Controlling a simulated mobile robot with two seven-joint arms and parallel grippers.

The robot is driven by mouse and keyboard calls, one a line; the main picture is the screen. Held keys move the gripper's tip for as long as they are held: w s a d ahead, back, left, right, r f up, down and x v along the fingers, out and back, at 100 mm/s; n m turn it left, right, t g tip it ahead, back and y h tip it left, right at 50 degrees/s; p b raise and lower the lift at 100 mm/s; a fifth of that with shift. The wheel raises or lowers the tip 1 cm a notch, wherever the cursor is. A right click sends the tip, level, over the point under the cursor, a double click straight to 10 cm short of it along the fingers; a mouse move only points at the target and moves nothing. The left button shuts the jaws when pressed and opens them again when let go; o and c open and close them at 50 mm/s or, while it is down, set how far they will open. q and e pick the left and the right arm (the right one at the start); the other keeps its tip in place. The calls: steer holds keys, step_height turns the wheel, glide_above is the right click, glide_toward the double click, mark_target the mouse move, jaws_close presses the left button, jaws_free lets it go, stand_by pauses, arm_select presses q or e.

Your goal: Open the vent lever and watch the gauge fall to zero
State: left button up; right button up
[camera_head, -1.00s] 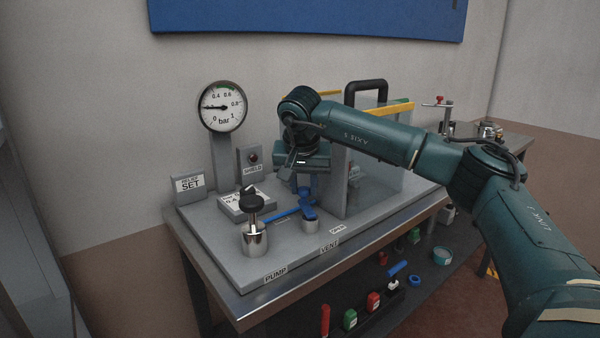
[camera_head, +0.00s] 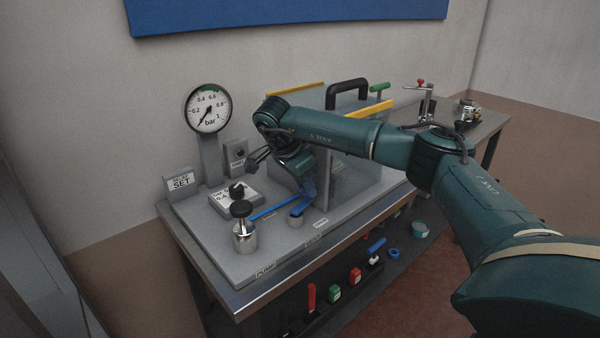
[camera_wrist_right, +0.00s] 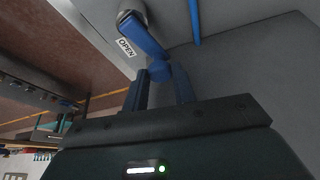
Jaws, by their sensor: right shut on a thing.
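The blue vent lever (camera_head: 298,209) sits on its short metal post on the grey panel, near the OPEN label (camera_head: 320,223). My right gripper (camera_head: 307,190) reaches down to it from behind. My left gripper is not in view.
A black-knobbed pump (camera_head: 243,236) stands left of the lever, with a blue rod (camera_head: 275,207) between. A clear shield (camera_head: 345,185) stands close on the right. Coloured-handled tools (camera_head: 334,293) sit on the lower shelf.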

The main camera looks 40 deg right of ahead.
steer(key=shift+s+d+r+m+g+p, duration=0.1)
steer(key=shift+s+m+g+p, duration=0.3)
steer(key=shift+m+p, duration=0.45)
steer(key=shift+m, duration=0.45)
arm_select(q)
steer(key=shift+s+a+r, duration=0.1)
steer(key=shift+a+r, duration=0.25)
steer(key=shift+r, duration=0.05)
arm_select(e)
steer(key=shift+s, duration=0.1)
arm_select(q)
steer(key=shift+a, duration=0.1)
arm_select(e)
steer(key=shift+m, duration=0.3)
steer(key=o, duration=1)
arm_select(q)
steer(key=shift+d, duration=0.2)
